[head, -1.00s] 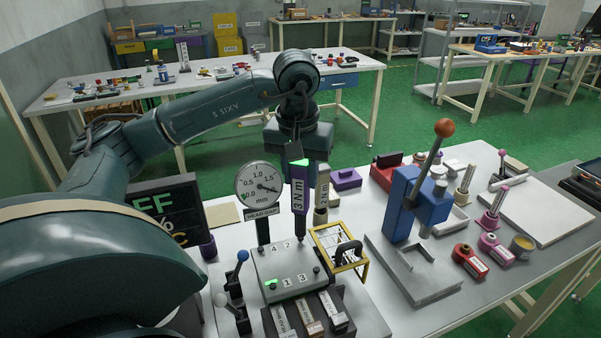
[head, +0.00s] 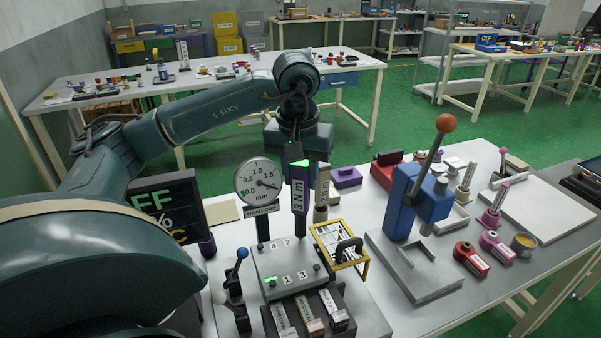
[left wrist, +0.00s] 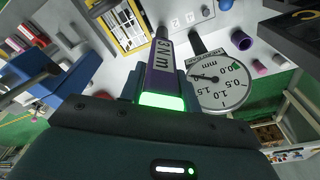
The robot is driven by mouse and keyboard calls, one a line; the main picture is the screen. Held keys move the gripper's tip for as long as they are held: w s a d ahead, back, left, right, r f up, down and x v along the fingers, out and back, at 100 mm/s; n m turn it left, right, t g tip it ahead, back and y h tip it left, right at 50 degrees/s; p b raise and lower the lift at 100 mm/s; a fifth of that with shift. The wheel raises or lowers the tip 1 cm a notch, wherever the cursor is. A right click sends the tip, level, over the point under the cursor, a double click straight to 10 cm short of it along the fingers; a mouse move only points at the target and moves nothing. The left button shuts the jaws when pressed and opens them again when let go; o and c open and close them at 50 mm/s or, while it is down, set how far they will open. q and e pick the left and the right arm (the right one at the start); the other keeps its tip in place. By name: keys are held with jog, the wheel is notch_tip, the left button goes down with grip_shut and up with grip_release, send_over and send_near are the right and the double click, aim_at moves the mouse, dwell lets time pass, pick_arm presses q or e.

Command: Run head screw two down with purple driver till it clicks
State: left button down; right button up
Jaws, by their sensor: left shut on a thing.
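My left gripper (head: 298,157) is shut on the purple driver (head: 300,196), marked 3 Nm. The driver stands upright, its lower end at the back of the grey head block (head: 284,265) beside the "2" mark. Its tip and head screw two are hidden or too small to make out. A green light glows at the driver's top; in the left wrist view the purple driver (left wrist: 160,66) shows this green band near my fingers. The round head gap dial (head: 259,183) stands just left of the driver. My right gripper is in neither view.
A beige driver (head: 321,195) stands close right of the purple one. A yellow-framed guard (head: 352,262) sits right of the block. Levers (head: 237,268) stand on its left, labelled blocks (head: 309,320) in front. A blue press (head: 414,205) stands further right.

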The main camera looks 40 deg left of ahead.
pick_arm(q)
jog(key=shift+f, duration=0.25)
jog(key=shift+f+b, duration=0.65)
dwell(1.3)
jog(key=shift+r, duration=0.1)
jog(key=shift+r+p, duration=1)
jog(key=shift+r, duration=0.25)
jog(key=shift+r+p, duration=1)
jog(key=shift+r, duration=0.35)
jog(key=shift+f, duration=0.1)
